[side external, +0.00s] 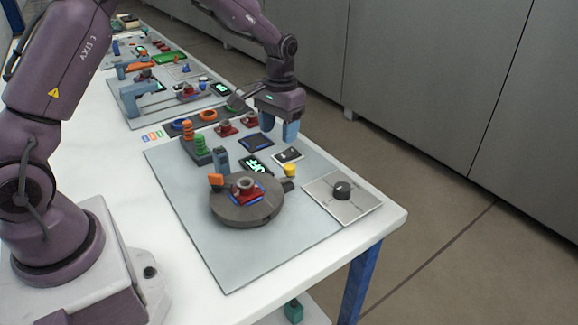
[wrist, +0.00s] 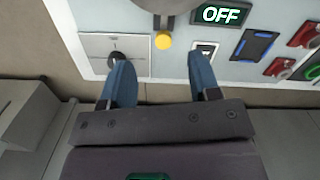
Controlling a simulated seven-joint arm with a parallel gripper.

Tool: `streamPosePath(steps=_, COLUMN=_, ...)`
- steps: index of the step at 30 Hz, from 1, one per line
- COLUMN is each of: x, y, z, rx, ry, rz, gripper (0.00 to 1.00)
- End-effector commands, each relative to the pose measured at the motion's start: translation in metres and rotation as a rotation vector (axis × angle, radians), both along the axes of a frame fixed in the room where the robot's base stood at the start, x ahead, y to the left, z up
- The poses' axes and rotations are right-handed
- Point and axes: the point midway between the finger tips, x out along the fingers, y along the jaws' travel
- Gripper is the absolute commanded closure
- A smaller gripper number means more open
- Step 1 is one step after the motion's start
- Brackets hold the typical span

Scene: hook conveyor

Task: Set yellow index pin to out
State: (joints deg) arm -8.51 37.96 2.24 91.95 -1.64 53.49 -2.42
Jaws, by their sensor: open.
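The yellow index pin (side external: 290,170) is a small yellow knob at the back right edge of the round grey turntable (side external: 229,212). In the wrist view the yellow knob (wrist: 163,41) sits at the turntable's rim (wrist: 140,8), on a short dark shaft. My gripper (side external: 290,132) is above the board, beyond the pin in the side view. Its two blue fingers (wrist: 160,75) are apart with nothing between them, and the knob shows ahead of the gap. I cannot tell the pin's in or out position.
A plate with a black knob (side external: 342,190) lies right of the turntable. A display (wrist: 222,14) reads OFF. A small switch plate (side external: 288,155) and a dark blue-edged pad (side external: 259,142) lie nearby. Orange and green ring stacks (side external: 195,140) stand to the left. The board's front is clear.

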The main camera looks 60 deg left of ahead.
Motion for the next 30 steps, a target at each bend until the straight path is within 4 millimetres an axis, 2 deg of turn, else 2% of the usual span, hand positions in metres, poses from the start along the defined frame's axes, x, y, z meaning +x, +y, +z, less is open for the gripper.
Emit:
streamPosePath(steps=1, x=0.012, y=0.003, z=-0.007, rx=0.002, ry=-0.007, rz=0.008, gripper=0.44)
streamPosePath(steps=4, x=0.028, y=0.006, z=0.001, rx=0.009, ry=-0.044, rz=0.014, gripper=0.44)
streamPosePath(steps=8, x=0.032, y=0.007, z=0.001, rx=0.009, ry=-0.059, rz=0.021, gripper=0.44)
streamPosePath(steps=11, x=0.032, y=0.006, z=-0.012, rx=0.01, ry=-0.054, rz=0.023, gripper=0.44)
streamPosePath(steps=24, x=0.031, y=0.006, z=-0.098, rx=0.01, ry=-0.054, rz=0.022, gripper=0.44)
streamPosePath(steps=30, x=0.031, y=0.007, z=-0.119, rx=0.01, ry=-0.057, rz=0.022, gripper=0.44)
